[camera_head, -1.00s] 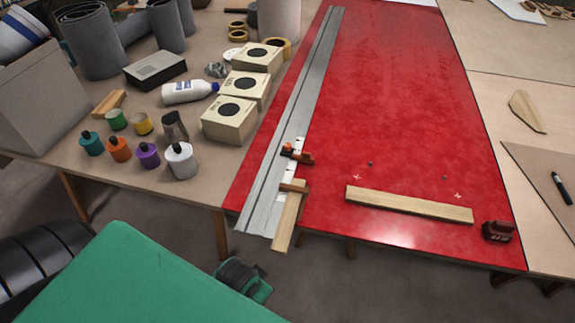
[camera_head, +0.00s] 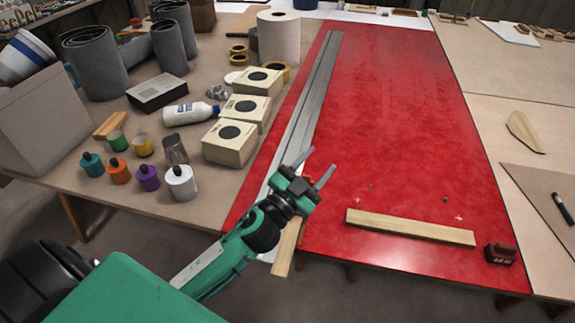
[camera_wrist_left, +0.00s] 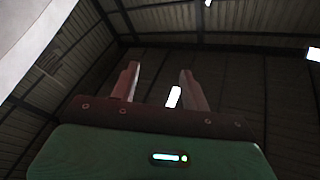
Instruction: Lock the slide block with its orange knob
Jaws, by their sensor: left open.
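My left gripper (camera_head: 321,163) is open and empty, with its two fingers spread, over the near part of the grey metal rail (camera_head: 312,95) on the red table. A short wooden bar (camera_head: 284,255) sticks out from under the wrist past the table's front edge. In the left wrist view the two fingers (camera_wrist_left: 160,70) stand apart with nothing between them and face the roof. My right gripper is not in view.
A wooden batten (camera_head: 410,227) lies on the red table (camera_head: 390,110) at the front right. A dark red tool (camera_head: 501,253) sits at the corner. Boxes (camera_head: 230,142), a white bottle (camera_head: 190,113) and several small pots crowd the left table. The red table's middle is clear.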

